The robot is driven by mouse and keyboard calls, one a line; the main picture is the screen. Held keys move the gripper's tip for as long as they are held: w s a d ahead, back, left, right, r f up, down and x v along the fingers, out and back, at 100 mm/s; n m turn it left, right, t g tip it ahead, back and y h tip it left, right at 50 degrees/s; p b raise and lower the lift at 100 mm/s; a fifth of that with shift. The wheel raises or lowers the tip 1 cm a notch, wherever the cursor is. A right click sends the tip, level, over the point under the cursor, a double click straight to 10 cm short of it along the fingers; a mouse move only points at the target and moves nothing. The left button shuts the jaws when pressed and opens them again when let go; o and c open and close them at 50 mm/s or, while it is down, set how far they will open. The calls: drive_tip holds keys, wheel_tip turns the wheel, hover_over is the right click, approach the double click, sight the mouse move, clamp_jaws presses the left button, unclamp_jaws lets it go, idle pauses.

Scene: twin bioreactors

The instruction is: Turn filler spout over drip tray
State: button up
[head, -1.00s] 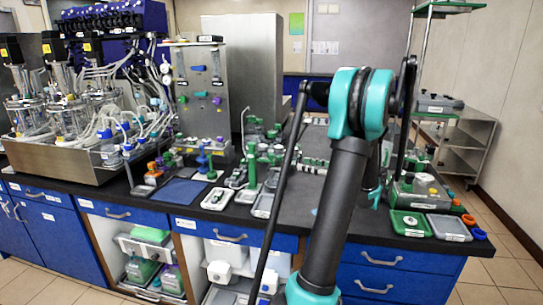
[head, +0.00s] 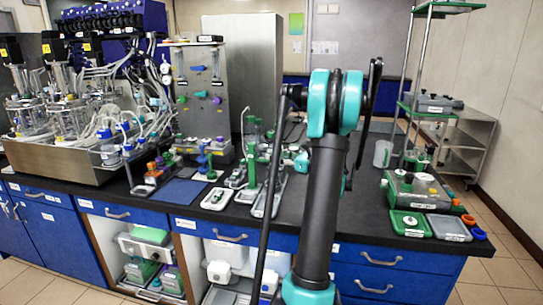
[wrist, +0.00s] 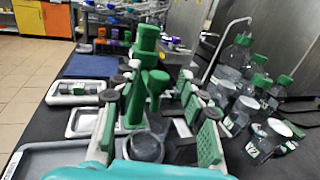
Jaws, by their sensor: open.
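The filler has a green upright post (wrist: 147,60) with a shorter green part, which looks like its spout (wrist: 157,88), in front. In the head view the green post (head: 252,165) stands on the bench left of my arm. My gripper (wrist: 157,125) is open, its green-padded fingers left and right of the post in the wrist view. Whether they touch it I cannot tell. A dark round part (wrist: 146,147) shows low between the fingers. A shallow grey tray (wrist: 84,122), perhaps the drip tray, lies left of the post, partly hidden by my left finger.
Several green-capped bottles (wrist: 240,112) stand close to the right of my gripper. A thin bent metal rod (wrist: 216,50) rises behind them. A blue mat (head: 180,191) lies on the bench.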

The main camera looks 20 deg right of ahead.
drive_tip(key=shift+x, duration=1.2)
drive_tip(key=shift+c, duration=0.6)
clamp_jaws()
